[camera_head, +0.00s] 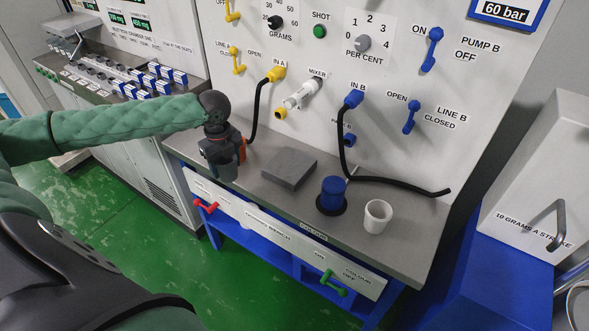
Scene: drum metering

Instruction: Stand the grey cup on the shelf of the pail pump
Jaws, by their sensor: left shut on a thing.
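My left gripper (222,158) is at the left end of the grey bench top, with its arm coming in from the left. It is shut on the grey cup (225,173), a small dark grey shape below the fingers, partly hidden by them. I cannot tell whether the cup touches the bench. The white pail pump (535,205), marked "10 grams a stroke", with a grey handle, stands at the far right. A blue surface (470,255) lies in front of it; I cannot tell whether this is its shelf. My right gripper is not in view.
On the bench (330,240) stand a flat grey block (290,168), a blue cylinder (333,194) on a dark base and a white cup (377,216). Black hoses (400,183) hang from the panel. Red (205,206) and green (334,284) handles stick out from the bench front.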

